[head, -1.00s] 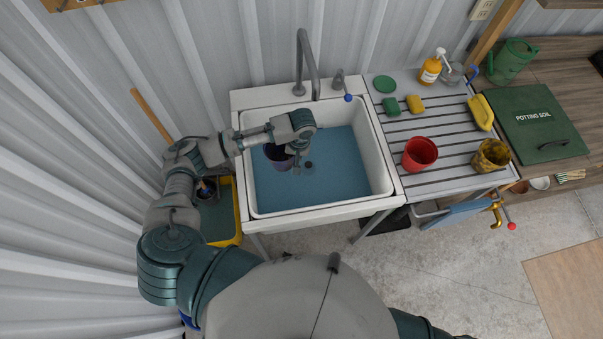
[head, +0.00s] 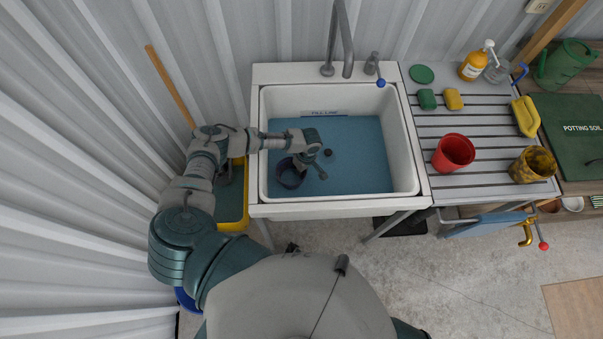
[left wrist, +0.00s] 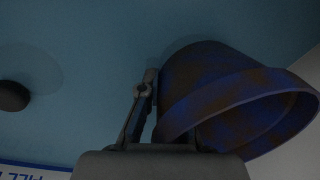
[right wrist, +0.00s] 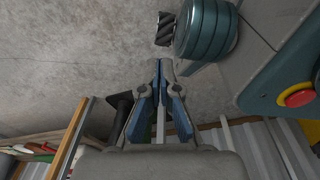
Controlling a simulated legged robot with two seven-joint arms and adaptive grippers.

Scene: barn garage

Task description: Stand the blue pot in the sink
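The blue pot (head: 290,176) is in the front left part of the sink (head: 407,178), over the blue-grey basin floor. In the left wrist view the pot (left wrist: 235,95) is dark blue with brown stains and looks tilted to that camera. My left gripper (head: 312,165) is at the pot's right side. One finger (left wrist: 143,95) shows against the pot's outer side; the other is hidden by the pot. It appears shut on the pot's wall. Whether the base touches the floor is unclear. My right gripper (right wrist: 162,65) is shut and empty, away from the sink.
A yellow bin (head: 235,222) is left of the sink. The basin's right half is clear.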

